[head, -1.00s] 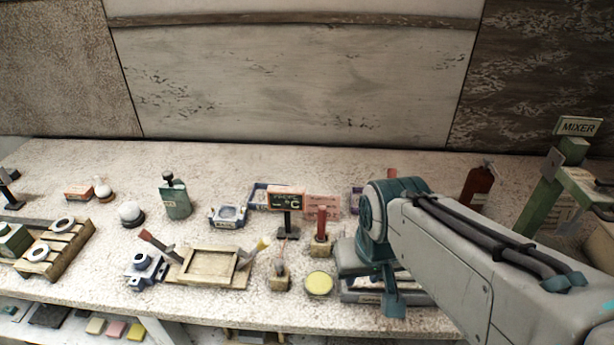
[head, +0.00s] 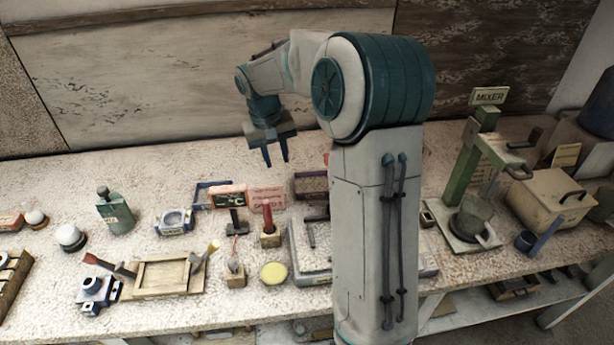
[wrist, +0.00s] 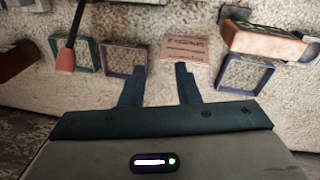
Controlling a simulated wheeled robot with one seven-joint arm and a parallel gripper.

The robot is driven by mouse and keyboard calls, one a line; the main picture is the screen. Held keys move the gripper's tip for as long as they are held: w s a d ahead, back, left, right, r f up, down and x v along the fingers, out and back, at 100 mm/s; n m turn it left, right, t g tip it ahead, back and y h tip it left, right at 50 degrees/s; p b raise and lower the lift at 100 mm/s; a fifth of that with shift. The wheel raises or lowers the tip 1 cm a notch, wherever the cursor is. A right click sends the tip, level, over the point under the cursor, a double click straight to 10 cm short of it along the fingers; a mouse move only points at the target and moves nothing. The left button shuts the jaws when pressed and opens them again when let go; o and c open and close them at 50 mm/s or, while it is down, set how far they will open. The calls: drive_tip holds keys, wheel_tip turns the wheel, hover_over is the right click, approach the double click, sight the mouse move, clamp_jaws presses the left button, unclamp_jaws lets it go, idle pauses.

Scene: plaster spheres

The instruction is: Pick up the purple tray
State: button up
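The purple tray (head: 311,177) stands towards the back of the worktop, just left of my arm in the head view. It has a thin square rim and its inside looks pale like the worktop. In the wrist view the purple tray (wrist: 125,45) lies up and left of the fingertips, close to the left finger. My gripper (head: 277,163) points down in the head view, left of the tray and above the worktop. In the wrist view my gripper (wrist: 160,67) has its fingers apart with nothing between them.
A pink card (wrist: 187,48) stands beside the tray. A teal tray (wrist: 87,53) is left of the purple one. A red-handled tool (head: 267,217) stands in front.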

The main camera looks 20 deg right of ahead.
sight(313, 185)
drive_tip(key=w+d+f+m+y+p, duration=0.2)
drive_tip(key=w+d+f, duration=0.3)
drive_tip(key=w+d, duration=0.35)
drive_tip(key=f, duration=0.4)
drive_tip(key=f+p, duration=0.1)
drive_tip(key=f, duration=0.3)
drive_tip(key=shift+w+a, duration=0.15)
drive_tip(key=shift+w, duration=0.05)
drive_tip(key=shift+f+p, duration=1.1)
drive_tip(key=shift+f, duration=1.6)
clamp_jaws()
